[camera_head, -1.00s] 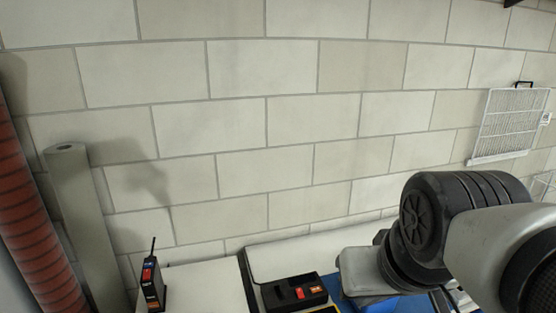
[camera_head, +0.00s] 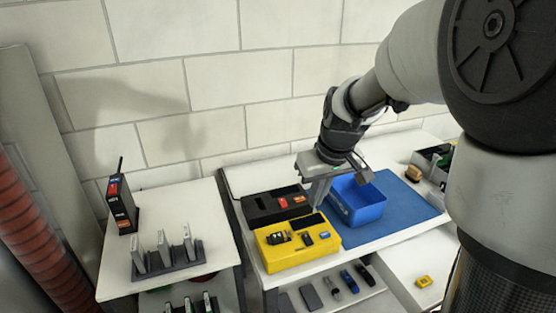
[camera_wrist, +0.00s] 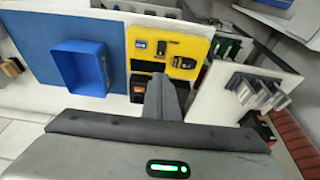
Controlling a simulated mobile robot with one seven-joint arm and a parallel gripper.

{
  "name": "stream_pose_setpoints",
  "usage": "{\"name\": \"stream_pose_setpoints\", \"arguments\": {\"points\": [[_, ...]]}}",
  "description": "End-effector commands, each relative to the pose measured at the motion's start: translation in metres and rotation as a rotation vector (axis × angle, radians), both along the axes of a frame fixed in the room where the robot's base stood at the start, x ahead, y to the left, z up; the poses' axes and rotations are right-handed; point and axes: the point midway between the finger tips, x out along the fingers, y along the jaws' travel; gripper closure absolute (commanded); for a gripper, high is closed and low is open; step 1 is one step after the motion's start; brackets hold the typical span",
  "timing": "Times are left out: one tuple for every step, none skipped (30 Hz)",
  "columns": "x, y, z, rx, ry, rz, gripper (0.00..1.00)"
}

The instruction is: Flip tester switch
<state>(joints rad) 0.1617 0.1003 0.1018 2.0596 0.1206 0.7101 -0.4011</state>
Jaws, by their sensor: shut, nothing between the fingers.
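A black box (camera_head: 272,205) with a red part and an orange part on top sits at the back of the white worktable; I take it as the tester, but its switch is too small to read. In the wrist view the black box (camera_wrist: 140,88) is partly hidden behind my fingers. My gripper (camera_head: 317,203) is shut and empty, pointing down between the black box and the blue bin. In the wrist view the closed fingers (camera_wrist: 160,82) reach toward the yellow tray's edge. I cannot tell whether they touch anything.
A yellow tray (camera_head: 270,262) with small parts stands in front of the black box. A blue bin (camera_head: 345,218) on a blue mat (camera_head: 408,210) is close on the right. A side table (camera_head: 205,212) holds a black radio-like device (camera_head: 122,208) and a rack (camera_head: 165,265).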

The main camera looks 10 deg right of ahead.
Motion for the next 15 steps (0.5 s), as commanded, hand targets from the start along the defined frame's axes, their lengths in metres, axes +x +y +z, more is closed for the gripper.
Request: {"name": "stream_pose_setpoints", "arguments": {"points": [[0.002,-0.0002,-0.0037,0.001,0.001,0.002,1.0],[0.0025,-0.0002,-0.0041,0.001,0.001,0.002,1.0],[0.0029,-0.0002,-0.0041,0.001,0.001,0.003,1.0],[0.003,-0.0001,-0.004,0.001,0.0,0.003,1.0],[0.003,0.0,-0.0036,0.001,0.0,0.004,1.0],[0.0028,-0.0001,-0.0034,0.001,0.0,0.003,1.0],[0.0027,0.0,-0.0033,0.001,0.0,0.003,1.0],[0.0026,0.0,-0.0033,0.001,0.0,0.003,1.0],[0.0026,0.0,-0.0033,0.001,0.001,0.003,1.0],[0.0026,0.0001,-0.0034,0.001,0.001,0.003,1.0],[0.0025,0.0,-0.0036,0.001,0.001,0.003,1.0],[0.0026,0.0001,-0.0045,0.001,0.001,0.003,1.0],[0.0028,0.0002,-0.0058,0.001,0.002,0.004,1.0],[0.0031,0.0004,-0.0075,0.001,0.002,0.004,1.0],[0.0038,0.0006,-0.0111,0.001,0.003,0.004,1.0]]}}
